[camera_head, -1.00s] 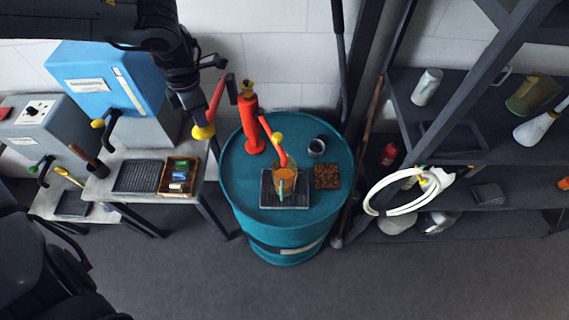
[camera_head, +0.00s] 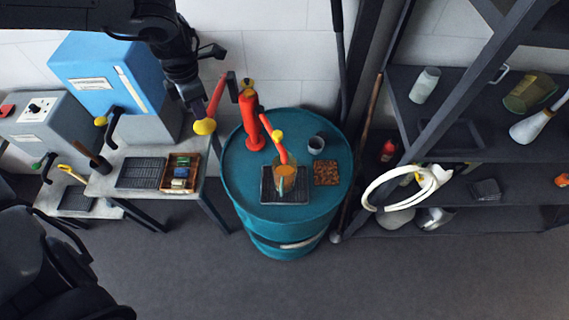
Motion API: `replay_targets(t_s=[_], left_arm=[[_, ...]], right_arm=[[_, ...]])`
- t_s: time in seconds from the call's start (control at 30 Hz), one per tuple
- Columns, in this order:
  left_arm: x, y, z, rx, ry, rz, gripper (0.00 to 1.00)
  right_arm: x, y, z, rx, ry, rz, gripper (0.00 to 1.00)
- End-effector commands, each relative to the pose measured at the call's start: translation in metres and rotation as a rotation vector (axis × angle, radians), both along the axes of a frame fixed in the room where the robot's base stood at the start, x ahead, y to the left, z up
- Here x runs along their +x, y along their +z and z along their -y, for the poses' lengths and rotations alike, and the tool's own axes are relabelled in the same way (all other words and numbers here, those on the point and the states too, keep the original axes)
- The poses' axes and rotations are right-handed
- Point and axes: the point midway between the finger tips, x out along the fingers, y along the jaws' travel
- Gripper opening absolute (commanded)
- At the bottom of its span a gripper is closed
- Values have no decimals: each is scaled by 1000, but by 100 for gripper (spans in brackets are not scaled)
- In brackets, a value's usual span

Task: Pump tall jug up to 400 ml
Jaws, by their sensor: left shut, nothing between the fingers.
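A red hand pump (camera_head: 251,118) stands on the back left of the teal drum (camera_head: 238,185). Its lever slants down to the left and ends in a yellow knob (camera_head: 205,127). My left gripper (camera_head: 196,112) is shut and empty, just above and beside this knob; I cannot tell whether it touches. The red spout (camera_head: 280,148) with a yellow ball slopes down to the right. Under it the clear tall jug (camera_head: 285,177), with orange liquid inside, stands on a black grate (camera_head: 269,195). The liquid's level against any marks is too small to read. My right gripper is not in view.
A blue machine (camera_head: 100,80) and a wooden tray (camera_head: 181,160) stand on the left bench. A dark shelf (camera_head: 440,140) with a white hose loop (camera_head: 385,207) is right.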

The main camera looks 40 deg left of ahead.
Motion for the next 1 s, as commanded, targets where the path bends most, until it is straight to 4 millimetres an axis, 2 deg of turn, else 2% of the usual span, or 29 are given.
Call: replay_targets(t_s=[0.37, 1.0], left_arm=[[0, -5, 0, 0, 0, 0, 0], [0, -39, 0, -1, 0, -1, 0]], right_arm=[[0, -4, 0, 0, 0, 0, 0], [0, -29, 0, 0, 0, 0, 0]])
